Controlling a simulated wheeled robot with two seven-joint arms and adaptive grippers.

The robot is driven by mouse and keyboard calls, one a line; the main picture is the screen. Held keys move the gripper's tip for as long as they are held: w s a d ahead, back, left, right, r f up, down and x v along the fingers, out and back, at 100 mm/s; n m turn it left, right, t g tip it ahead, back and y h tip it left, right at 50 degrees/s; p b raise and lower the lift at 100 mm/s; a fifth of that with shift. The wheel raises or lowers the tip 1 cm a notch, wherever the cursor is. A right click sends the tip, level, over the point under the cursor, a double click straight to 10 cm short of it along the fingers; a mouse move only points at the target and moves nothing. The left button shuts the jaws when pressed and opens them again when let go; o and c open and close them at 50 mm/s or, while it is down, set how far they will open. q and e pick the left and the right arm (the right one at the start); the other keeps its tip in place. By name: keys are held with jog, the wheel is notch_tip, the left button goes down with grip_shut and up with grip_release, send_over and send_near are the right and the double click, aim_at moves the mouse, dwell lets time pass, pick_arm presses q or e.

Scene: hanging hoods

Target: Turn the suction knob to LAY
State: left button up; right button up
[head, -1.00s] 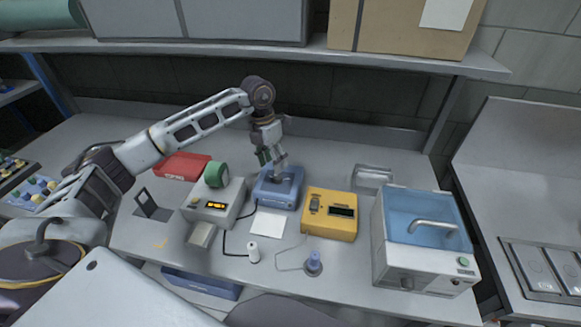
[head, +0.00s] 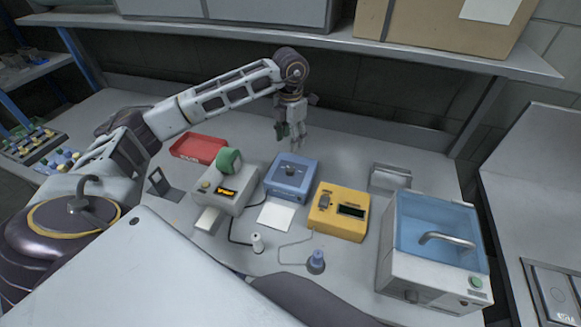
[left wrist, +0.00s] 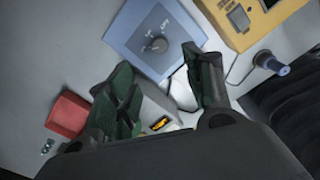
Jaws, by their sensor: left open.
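The suction knob (head: 291,171) is a dark round knob on top of a blue box (head: 283,186) in the middle of the bench. In the left wrist view the knob (left wrist: 157,46) has a pale pointer mark and small labels around it; the lettering is too small to read surely. My left gripper (head: 294,143) hangs fingers down above and behind the blue box, apart from the knob. Its fingers (left wrist: 158,62) are spread and empty in the left wrist view. My right gripper is not in view.
A grey unit with a green reel (head: 229,162) stands left of the blue box, a yellow meter (head: 333,222) right of it. A red tray (head: 198,149) lies at the back left. A blue-lidded bath (head: 425,275) stands at the right. A shelf (head: 400,55) runs above.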

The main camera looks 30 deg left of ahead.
aim_at(290, 168)
pick_arm(q)
notch_tip(290, 168, down, 12)
jog(key=shift+r+p, duration=0.25)
jog(key=shift+p, duration=0.8)
jog(key=shift+f, duration=1.05)
jog(key=c, duration=1.1)
jog(key=shift+o, duration=0.2)
